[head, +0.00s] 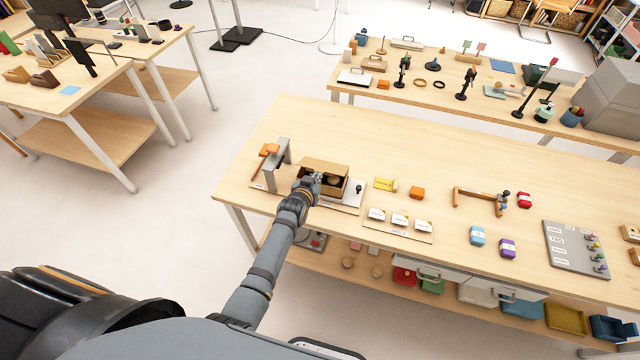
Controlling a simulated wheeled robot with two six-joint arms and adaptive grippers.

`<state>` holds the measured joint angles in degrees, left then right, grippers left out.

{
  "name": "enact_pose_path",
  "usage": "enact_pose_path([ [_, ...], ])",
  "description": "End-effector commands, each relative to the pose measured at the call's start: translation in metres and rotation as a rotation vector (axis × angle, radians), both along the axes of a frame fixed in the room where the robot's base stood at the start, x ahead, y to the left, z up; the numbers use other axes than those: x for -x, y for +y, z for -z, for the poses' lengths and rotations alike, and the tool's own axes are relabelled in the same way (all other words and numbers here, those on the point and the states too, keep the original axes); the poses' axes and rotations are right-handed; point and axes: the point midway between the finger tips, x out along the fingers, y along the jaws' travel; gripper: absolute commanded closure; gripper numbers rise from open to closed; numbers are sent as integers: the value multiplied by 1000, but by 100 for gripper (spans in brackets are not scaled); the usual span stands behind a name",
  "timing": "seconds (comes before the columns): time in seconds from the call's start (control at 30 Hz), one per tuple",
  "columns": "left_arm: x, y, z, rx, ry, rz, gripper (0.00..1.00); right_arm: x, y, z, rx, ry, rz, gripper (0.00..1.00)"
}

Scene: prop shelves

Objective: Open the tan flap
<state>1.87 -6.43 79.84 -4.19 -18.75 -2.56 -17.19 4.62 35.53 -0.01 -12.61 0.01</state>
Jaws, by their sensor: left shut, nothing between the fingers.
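A small brown box (336,192) stands on a light board on the near table. The tan flap (326,166) shows along the top back of the box. The front of the box looks dark and open beneath the flap, with a small round brown thing (335,181) inside. I cannot tell how far the flap is raised. My left gripper (316,180) is shut and empty at the left front of the box, covering part of it. I cannot tell whether the fingers touch the flap. My right gripper is out of view.
A grey upright frame (285,152) with an orange-brown mallet (268,150) stands just left of the box. A small black knob (358,188) is on the board to its right.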

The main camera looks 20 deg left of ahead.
Motion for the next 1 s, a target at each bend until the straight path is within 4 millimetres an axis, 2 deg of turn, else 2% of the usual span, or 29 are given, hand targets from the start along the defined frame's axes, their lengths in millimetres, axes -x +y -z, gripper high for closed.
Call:
enact_pose_path([
  [0.3,-8,0,-14,0,0,0,100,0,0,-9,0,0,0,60],
  [0.57,-9,0,-15,0,0,0,100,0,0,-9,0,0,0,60],
  [1.0,-23,-1,-29,0,-1,0,100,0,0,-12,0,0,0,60],
])
